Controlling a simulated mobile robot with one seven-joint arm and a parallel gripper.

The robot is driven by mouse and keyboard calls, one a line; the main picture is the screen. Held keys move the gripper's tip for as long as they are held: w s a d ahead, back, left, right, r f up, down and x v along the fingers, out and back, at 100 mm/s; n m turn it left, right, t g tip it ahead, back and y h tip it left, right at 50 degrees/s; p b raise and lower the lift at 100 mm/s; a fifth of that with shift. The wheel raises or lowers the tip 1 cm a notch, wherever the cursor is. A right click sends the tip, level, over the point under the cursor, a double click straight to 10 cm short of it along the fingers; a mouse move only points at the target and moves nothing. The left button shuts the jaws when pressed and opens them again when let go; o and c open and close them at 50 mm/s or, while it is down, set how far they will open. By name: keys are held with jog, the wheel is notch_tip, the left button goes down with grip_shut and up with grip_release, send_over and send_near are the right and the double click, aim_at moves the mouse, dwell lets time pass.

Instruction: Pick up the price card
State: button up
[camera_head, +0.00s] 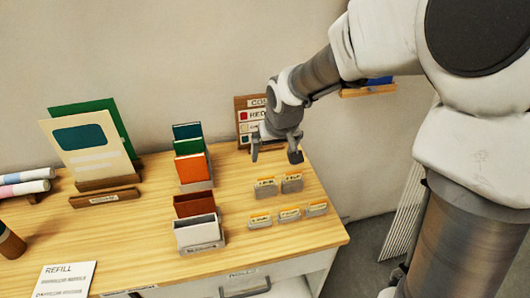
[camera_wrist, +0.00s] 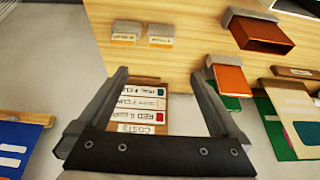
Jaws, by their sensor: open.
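Several small white cards with orange top edges stand in grey holders at the right of the wooden table; one price card (camera_head: 291,182) is in the back row. Two of these cards also show near the top of the wrist view (camera_wrist: 126,37). I cannot tell which one the task means. A wooden board headed "COSTS" (camera_head: 243,115) with coloured label strips stands at the back, partly hidden by my gripper. My gripper (camera_head: 275,155) is open and empty above the table, in front of that board and behind the cards. In the wrist view the board (camera_wrist: 140,104) shows between the fingers.
Coloured card boxes (camera_head: 193,168) stand left of the cards, with a white box (camera_head: 198,232) in front. A large beige folder (camera_head: 90,150) and a green one stand at the left. A "REFILL" sheet (camera_head: 64,280) lies at front left. The table ends right of the cards.

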send_over(266, 179)
jog(key=s, duration=0.2)
jog(key=f, duration=1)
jog(key=shift+w+d+f, duration=0.1)
jog(key=shift+d+f, duration=0.15)
jog(key=shift+f, duration=0.1)
jog(key=shift+x, duration=2.6)
jog(key=shift+f, duration=0.1)
jog(key=c, duration=1.3)
